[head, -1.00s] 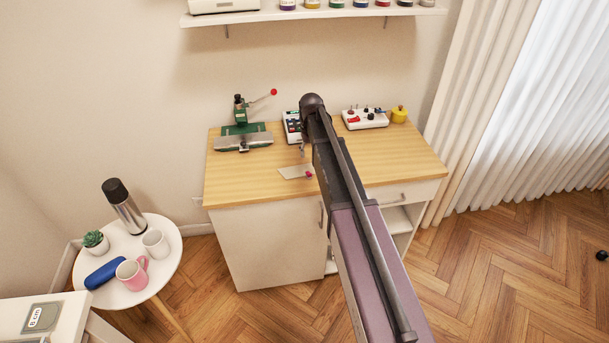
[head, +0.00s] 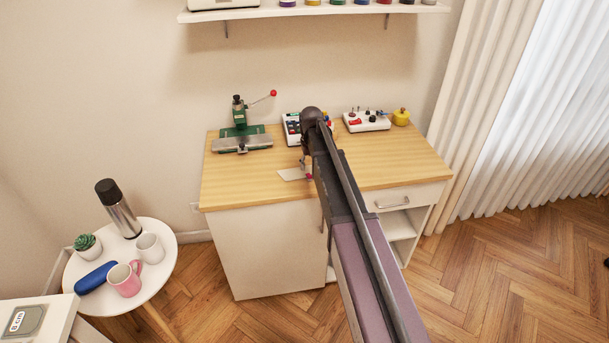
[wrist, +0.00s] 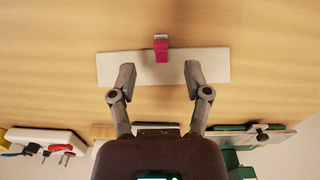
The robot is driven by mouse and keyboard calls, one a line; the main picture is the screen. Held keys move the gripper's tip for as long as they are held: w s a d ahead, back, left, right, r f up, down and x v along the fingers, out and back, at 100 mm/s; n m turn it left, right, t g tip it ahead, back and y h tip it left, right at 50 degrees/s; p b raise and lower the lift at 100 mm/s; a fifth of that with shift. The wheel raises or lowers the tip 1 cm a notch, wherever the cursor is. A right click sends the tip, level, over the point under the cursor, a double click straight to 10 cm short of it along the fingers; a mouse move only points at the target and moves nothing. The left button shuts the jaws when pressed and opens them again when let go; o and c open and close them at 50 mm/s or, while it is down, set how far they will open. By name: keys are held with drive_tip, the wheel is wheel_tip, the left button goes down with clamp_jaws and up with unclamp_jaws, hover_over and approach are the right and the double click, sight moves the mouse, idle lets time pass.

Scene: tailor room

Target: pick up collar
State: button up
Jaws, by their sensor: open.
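A flat off-white strip, which looks like the collar (wrist: 217,66), lies on the wooden desktop. It also shows in the head view (head: 291,174). A small magenta block with a grey end, perhaps a clip (wrist: 161,48), sits at the middle of its far long edge in the wrist view. My gripper (wrist: 160,74) is open and empty, its two fingers over the strip, with the magenta block between and just beyond the tips. I cannot tell whether the fingertips touch the strip. In the head view my arm hides part of the desk beside the strip.
On the desktop (head: 238,186) stand a green press with a red-knobbed lever (head: 242,138), a box of coloured items (head: 292,128), a white box with knobs (head: 366,121) and a yellow pot (head: 400,117). The desk's front left is clear. A round side table (head: 158,272) stands left.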

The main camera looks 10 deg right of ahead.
sight(310, 175)
drive_tip(key=shift+f, duration=0.1)
drive_tip(key=shift+f+b, duration=2.5)
drive_tip(key=shift+b, duration=0.15)
drive_tip(key=c, duration=0.9)
